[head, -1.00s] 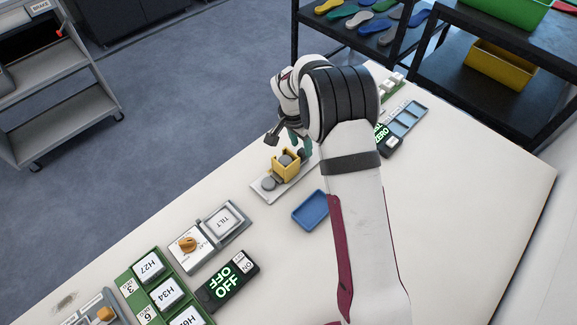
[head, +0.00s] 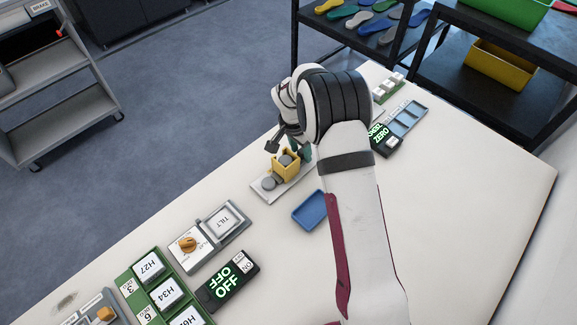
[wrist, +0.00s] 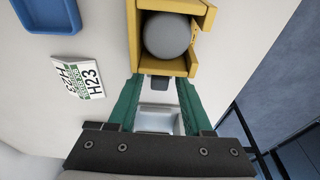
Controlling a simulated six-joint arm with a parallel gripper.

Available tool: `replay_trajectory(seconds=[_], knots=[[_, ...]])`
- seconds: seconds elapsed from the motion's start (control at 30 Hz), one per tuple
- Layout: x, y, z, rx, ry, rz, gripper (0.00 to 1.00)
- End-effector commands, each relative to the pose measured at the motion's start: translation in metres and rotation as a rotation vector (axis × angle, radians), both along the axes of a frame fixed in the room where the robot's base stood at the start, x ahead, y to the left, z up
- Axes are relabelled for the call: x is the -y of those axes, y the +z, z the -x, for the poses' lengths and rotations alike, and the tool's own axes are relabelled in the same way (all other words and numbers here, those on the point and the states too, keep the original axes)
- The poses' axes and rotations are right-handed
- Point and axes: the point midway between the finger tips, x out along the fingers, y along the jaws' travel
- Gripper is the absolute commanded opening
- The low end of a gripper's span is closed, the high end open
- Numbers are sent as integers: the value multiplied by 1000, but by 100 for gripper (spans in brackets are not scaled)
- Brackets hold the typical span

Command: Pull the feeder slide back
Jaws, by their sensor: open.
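The feeder is a yellow block-shaped housing (head: 286,165) on a light base plate (head: 282,188) near the table's far edge. In the wrist view the yellow housing (wrist: 203,18) holds a round grey piece (wrist: 167,36). A small dark tab (wrist: 160,82) sticks out of the housing toward me. My gripper (wrist: 159,82) is open, with its green fingers on either side of this tab, close to the housing. In the head view my gripper (head: 299,150) is at the feeder's right side, largely hidden by my arm. Contact with the tab cannot be made out.
A blue tray (head: 309,210) lies just in front of the feeder. A label marked H23 (wrist: 80,77) lies on the table beside the housing. The right front of the table is clear.

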Motion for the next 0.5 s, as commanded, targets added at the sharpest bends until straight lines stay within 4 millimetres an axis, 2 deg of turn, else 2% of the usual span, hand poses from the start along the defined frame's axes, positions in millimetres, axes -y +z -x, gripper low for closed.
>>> replay_trajectory(seconds=[0.5], knots=[[0,-13,0,0,0,0,50]])
